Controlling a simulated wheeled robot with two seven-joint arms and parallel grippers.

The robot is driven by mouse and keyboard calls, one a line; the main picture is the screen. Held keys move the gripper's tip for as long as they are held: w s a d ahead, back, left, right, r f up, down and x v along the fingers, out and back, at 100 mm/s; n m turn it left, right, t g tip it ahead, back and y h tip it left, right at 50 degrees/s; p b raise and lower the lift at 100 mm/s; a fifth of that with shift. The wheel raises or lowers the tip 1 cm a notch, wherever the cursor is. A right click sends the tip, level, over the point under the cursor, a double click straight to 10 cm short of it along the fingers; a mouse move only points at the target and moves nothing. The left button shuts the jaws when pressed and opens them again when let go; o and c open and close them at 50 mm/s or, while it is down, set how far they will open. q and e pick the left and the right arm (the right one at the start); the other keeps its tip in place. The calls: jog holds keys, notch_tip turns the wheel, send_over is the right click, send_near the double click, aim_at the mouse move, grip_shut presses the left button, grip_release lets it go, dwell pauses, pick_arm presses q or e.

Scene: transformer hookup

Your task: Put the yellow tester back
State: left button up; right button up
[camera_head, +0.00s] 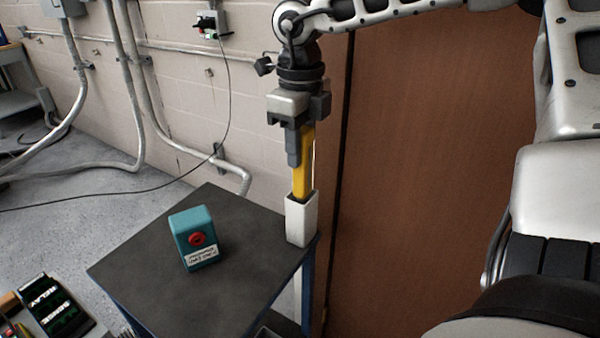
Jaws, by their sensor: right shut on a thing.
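The yellow tester (303,171) is a long upright yellow bar in the middle of the view. My right gripper (300,150) points down from above and is shut on its upper part. The tester's lower end is inside or just behind the rim of a white upright holder (301,222), so its tip is hidden. The holder stands at the right corner of the dark table (150,277). My left gripper is not in view.
A teal box (190,225) with a red button and a white label stands on the table, left of the holder. A brown panel (430,150) rises right behind the table. A tray with dark items (52,303) is at lower left. A cable hangs from a wall outlet (211,25).

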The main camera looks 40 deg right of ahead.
aim_at(301, 173)
notch_tip(301, 173, down, 6)
jog(key=shift+r, duration=0.1)
jog(key=o, duration=1.1)
notch_tip(301, 173, up, 12)
jog(key=shift+r, duration=0.1)
dwell(0.4)
